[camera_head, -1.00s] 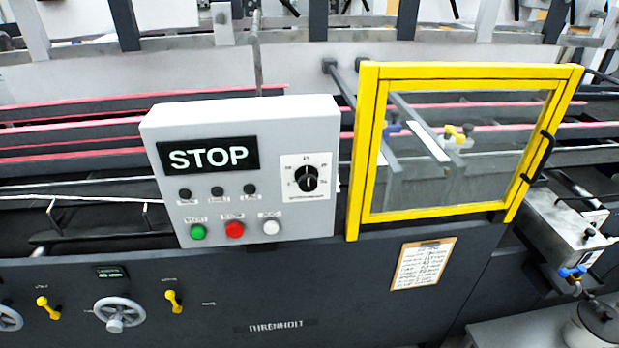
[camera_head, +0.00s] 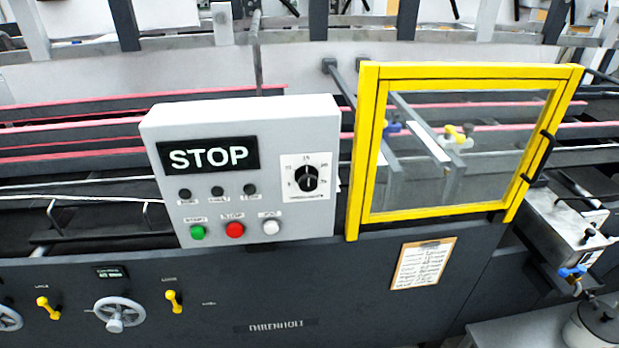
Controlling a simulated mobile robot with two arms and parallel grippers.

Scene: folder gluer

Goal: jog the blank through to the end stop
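The grey control box (camera_head: 262,130) stands at the machine's front, left of centre. Its display (camera_head: 208,156) reads STOP. Below are three dark lamps, then a green button (camera_head: 197,232), a red button (camera_head: 235,230) and a white button (camera_head: 271,227). A black dial (camera_head: 308,178) sits at the box's right. The yellow-framed guard (camera_head: 366,150) is shut, with its black handle (camera_head: 540,155) at the right edge. I cannot make out the blank or the end stop. Neither of my grippers is in view.
A handwheel (camera_head: 119,313) and yellow levers (camera_head: 173,301) project from the dark front panel at lower left. A paper notice (camera_head: 422,264) hangs below the guard. A metal glue unit (camera_head: 565,230) juts out at right. The space before the control box is clear.

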